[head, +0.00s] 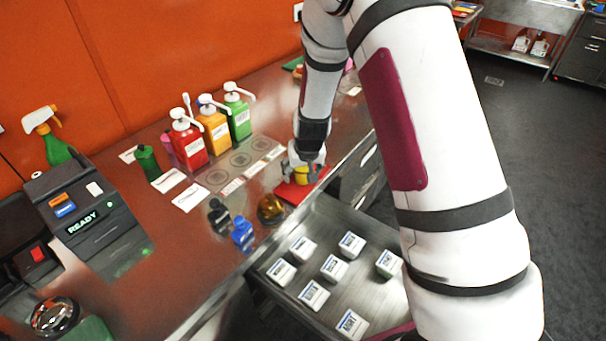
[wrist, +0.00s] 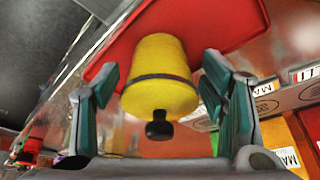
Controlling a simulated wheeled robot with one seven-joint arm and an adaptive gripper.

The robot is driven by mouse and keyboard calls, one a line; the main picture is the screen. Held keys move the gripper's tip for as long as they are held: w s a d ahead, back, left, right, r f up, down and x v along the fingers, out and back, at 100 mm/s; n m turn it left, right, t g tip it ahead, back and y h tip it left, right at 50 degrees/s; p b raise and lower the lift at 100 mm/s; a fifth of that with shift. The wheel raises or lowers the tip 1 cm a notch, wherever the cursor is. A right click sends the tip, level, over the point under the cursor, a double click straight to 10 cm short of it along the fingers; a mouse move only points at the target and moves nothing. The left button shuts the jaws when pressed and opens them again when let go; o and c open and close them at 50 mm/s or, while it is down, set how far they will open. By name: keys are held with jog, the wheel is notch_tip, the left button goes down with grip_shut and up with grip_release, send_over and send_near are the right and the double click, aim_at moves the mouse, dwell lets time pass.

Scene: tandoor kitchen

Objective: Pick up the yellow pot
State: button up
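The yellow pot (wrist: 160,72) is a rounded yellow vessel with a dark band and a black knob. In the wrist view it sits between the two fingers of my gripper (wrist: 160,100). The fingers stand on either side, and a gap seems to show beside the pot on both sides. In the head view my gripper (head: 303,166) is low over the red tray (head: 290,191), and the yellow pot (head: 301,175) is partly hidden by it. The red tray also shows behind the pot in the wrist view (wrist: 232,28).
Red, orange and green pump bottles (head: 213,123) stand left of my gripper. A brown glassy round object (head: 271,208) and a blue bottle (head: 243,234) are near the counter's front edge. An open drawer (head: 370,293) with several white labelled boxes juts out below.

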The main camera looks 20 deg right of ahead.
jog(key=c, duration=1.1)
jog(key=shift+r, duration=0.2)
jog(key=shift+r+p, duration=0.7)
jog(key=shift+r, duration=0.7)
jog(key=shift+s+r, duration=0.15)
jog(key=shift+r, duration=0.15)
jog(key=shift+s+d+r+p, duration=0.2)
jog(key=shift+s+d+p, duration=0.6)
jog(key=shift+s+p, duration=1.15)
jog(key=shift+s+d+r+p, duration=0.2)
jog(key=shift+s+d+p, duration=0.65)
jog(key=shift+s, duration=2.15)
jog(key=shift+s+d+r+p, duration=0.2)
jog(key=shift+s+d+p, duration=0.55)
jog(key=shift+s+p, duration=1.25)
jog(key=shift+s+b, duration=0.45)
jog(key=shift+b, duration=0.05)
